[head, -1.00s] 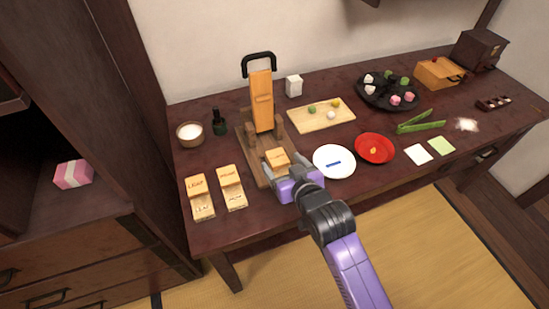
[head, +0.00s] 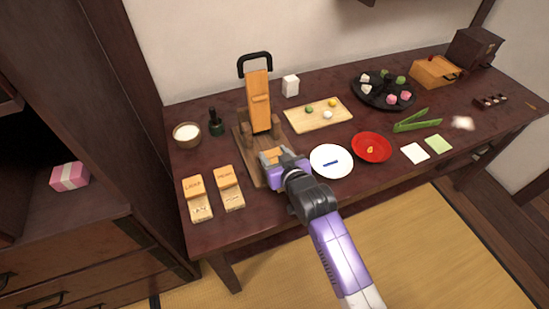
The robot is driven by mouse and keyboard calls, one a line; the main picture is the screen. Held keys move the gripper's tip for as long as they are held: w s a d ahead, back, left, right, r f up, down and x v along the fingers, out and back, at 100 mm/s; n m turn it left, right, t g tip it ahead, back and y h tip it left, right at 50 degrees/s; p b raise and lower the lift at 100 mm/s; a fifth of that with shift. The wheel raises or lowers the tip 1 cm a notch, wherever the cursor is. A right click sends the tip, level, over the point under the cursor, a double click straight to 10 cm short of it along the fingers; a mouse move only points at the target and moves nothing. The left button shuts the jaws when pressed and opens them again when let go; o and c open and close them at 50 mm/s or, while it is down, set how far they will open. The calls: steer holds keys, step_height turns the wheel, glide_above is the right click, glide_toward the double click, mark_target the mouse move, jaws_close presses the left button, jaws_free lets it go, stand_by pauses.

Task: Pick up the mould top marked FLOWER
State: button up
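A pale wooden mould block (head: 271,155) sits at the front of the press's dark wooden base, mostly hidden by my gripper. Its marking is not readable now; it is the only mould apart from the LEAF and MOON ones. My gripper (head: 276,160) is low over this block, with its grey fingers at the block's two sides. Whether they touch or squeeze it is hidden. The LEAF mould top (head: 193,187) and the MOON mould top (head: 227,177) rest at the left, each at the back of a paler, marked lower piece.
The wooden press (head: 260,100) with a black handle stands just behind my gripper. A white plate (head: 331,172) is close on the right, then a red dish (head: 371,160). A board (head: 335,120) with small balls lies behind. A bowl (head: 187,147) and dark bottle stand at left.

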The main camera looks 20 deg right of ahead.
steer(key=c, duration=0.4)
steer(key=shift+r, duration=0.1)
steer(key=shift+c, duration=0.2)
